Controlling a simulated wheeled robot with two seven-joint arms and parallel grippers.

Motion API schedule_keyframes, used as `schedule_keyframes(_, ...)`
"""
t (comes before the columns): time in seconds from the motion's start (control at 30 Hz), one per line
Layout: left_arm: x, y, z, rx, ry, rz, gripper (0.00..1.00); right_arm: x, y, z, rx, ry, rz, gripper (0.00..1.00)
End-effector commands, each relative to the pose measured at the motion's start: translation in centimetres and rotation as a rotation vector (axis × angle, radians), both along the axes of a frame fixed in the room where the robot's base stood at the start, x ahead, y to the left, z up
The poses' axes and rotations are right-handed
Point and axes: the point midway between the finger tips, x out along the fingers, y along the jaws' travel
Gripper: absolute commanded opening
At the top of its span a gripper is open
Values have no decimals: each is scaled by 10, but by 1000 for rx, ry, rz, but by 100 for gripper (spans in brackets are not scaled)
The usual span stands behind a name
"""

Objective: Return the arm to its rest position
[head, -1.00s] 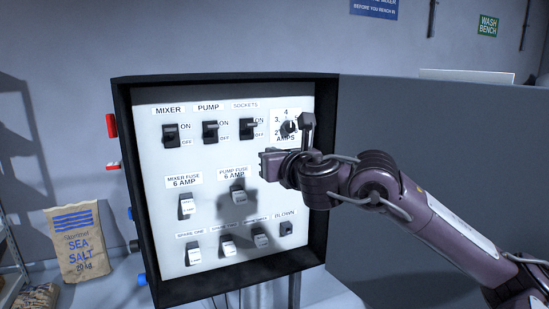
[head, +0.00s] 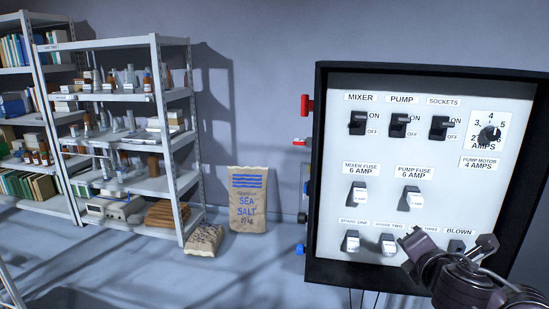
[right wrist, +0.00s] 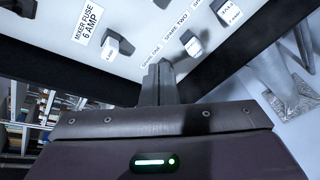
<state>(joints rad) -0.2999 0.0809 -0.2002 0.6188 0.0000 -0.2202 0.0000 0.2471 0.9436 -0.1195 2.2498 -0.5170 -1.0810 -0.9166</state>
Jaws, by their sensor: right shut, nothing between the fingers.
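My right gripper (head: 408,266) is in front of the lower right part of the fuse panel (head: 435,182) in the head view. Its fingers are shut and empty. In the right wrist view the closed fingers (right wrist: 158,78) point toward the panel's lower edge, below the spare fuses. I cannot tell how wide the gap to the panel is. The gripper and arm hide part of the spare fuse row and the lower right frame. My left gripper is not in view.
The panel carries switches (head: 398,122), a dial (head: 489,134), a mixer fuse (head: 358,194) and a pump fuse (head: 411,197). A sea salt bag (head: 248,200) stands against the wall. Shelving (head: 188,130) is at left.

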Motion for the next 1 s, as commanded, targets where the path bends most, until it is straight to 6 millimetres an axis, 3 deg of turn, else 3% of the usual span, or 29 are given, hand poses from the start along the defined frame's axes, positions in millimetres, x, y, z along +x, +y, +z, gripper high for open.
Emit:
schedule_keyframes(0.03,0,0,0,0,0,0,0,-15,18,-40,198,54,-56,0)
schedule_keyframes(0.1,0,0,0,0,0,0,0,-39,35,-85,460,122,-177,0)
schedule_keyframes(0.2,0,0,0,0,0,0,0,-79,53,-137,792,215,-393,0)
schedule_keyframes(0.3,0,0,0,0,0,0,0,-116,64,-174,1033,288,-606,0)
schedule_keyframes(0.5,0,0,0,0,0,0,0,-178,80,-220,1341,383,-988,0)
schedule_keyframes(0.73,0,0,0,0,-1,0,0,-244,95,-251,1563,442,-1422,0)
schedule_keyframes(1.0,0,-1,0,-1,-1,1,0,-229,97,-330,1540,458,-1452,0)
